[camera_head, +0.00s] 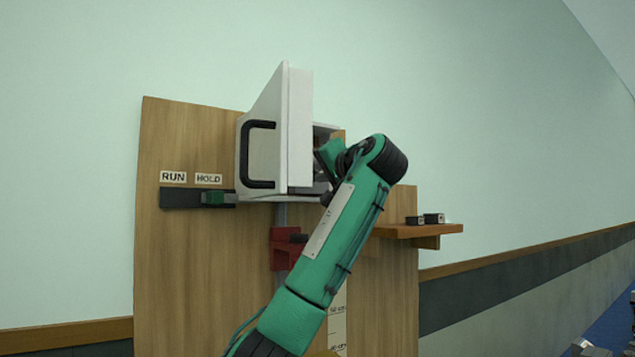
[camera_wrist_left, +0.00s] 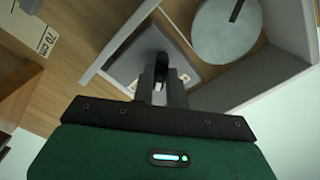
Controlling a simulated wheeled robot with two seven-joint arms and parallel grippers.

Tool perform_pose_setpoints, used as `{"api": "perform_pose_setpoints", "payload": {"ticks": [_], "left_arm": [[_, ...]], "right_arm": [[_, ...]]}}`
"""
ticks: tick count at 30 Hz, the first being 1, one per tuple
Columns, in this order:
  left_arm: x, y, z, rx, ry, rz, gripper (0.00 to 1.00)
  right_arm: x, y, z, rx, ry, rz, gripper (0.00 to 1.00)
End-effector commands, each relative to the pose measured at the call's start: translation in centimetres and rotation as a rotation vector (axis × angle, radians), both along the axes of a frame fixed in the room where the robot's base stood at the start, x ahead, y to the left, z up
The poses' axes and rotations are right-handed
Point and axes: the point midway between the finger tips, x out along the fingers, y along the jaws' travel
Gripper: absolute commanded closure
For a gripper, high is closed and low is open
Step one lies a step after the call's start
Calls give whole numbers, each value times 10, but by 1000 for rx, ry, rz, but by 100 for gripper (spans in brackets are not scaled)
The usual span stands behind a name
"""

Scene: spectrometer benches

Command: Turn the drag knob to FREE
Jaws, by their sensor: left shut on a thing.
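The drag knob appears to be the dark knob (camera_wrist_left: 152,48) on a grey plate (camera_wrist_left: 190,72) inside a white box, in the left wrist view. My left gripper (camera_wrist_left: 160,88) is shut on this knob, and its fingers cover part of it. No FREE mark is readable, so I cannot tell the knob's setting. In the head view my left arm reaches up to the white box, whose door (camera_head: 265,145) with a black handle stands open. The knob and fingertips are hidden there. My right gripper is not in view.
A round grey disc (camera_wrist_left: 226,32) sits beside the plate inside the box. On the wooden panel (camera_head: 165,260) are a slider (camera_head: 213,198) under RUN and HOLD labels and a red block (camera_head: 283,255) on a rail. A small shelf (camera_head: 445,229) at right holds two dark blocks.

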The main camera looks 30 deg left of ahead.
Motion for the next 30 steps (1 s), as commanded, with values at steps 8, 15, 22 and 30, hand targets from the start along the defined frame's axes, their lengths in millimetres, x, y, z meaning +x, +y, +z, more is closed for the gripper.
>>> {"api": "perform_pose_setpoints", "payload": {"ticks": [8,15,22,30], "left_arm": [[1,-1,-5,-105,-238,-1,100],[2,-1,-4,-192,-447,0,100],[2,-1,-3,-266,-627,0,100],[2,0,-3,-329,-777,2,100]], "right_arm": [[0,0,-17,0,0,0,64],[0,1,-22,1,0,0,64],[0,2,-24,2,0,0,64],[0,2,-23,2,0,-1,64]]}}
